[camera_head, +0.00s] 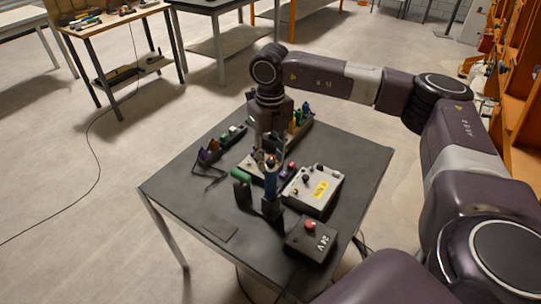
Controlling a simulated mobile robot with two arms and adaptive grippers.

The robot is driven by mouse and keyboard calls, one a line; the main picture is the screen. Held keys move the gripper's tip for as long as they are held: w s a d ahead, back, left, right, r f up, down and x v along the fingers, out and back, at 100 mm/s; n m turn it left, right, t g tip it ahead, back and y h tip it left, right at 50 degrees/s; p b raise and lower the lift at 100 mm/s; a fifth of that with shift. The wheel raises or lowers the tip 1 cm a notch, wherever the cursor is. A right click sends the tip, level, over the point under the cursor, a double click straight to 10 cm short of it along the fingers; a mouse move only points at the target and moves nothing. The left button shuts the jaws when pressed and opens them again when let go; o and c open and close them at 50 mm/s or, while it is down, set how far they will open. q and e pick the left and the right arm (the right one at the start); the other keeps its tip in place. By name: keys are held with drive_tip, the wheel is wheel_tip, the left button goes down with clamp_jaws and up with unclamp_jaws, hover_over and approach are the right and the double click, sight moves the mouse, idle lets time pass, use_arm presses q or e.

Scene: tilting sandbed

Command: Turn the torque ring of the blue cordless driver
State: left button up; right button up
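The blue cordless driver (271,181) stands upright on the dark table, near its middle, with a dark block (271,208) at its lower end. My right gripper (265,153) points down from above, at the upper end of the driver. Its fingers are small and dark here and overlap the driver's top, so I cannot tell whether they touch it or how far apart they are. The torque ring cannot be made out under the gripper. My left gripper is out of view.
On the dark table (180,203), a light box with a yellow label (320,190) stands right of the driver. A black 24V box with a red button (311,240) is in front. Racks of small tools (222,145) stand behind. The front-left is mostly clear.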

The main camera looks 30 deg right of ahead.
clamp_jaws()
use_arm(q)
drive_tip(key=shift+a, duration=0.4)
